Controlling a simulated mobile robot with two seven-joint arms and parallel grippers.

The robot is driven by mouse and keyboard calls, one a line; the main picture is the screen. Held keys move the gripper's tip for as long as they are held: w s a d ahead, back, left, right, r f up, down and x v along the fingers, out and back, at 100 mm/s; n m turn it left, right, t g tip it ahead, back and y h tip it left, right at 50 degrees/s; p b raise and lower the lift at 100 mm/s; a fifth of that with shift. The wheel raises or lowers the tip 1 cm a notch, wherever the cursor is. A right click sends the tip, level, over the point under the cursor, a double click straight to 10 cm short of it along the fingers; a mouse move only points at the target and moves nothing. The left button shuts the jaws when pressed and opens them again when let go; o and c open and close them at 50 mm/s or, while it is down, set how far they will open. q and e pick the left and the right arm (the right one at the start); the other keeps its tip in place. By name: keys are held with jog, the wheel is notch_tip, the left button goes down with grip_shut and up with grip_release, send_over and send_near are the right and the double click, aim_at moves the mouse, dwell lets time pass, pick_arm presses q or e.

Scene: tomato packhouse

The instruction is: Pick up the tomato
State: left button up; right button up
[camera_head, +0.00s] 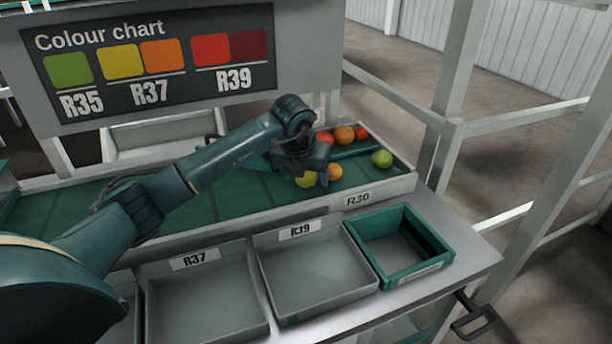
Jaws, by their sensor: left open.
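Several tomatoes lie at the right end of the green belt. A yellow tomato (306,180) is at my left gripper (312,180), partly hidden by it. An orange tomato (335,172) lies just right of the gripper. A green tomato (382,159) lies farther right, clear of the gripper. Behind a green divider are a red tomato (324,137), a larger orange tomato (344,134) and another red tomato (361,132). My left gripper is open and points down over the yellow tomato; I cannot tell whether they touch. My right gripper is not in view.
In front of the green belt (240,203) are empty grey trays labelled R37 (205,325) and R39 (310,312). A green-rimmed crate (407,277) stands right of them. A colour chart (150,62) stands behind the belt. Frame posts (445,130) rise at the right.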

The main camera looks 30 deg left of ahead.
pick_arm(q)
jog(key=shift+c, duration=0.4)
jog(key=c, duration=0.7)
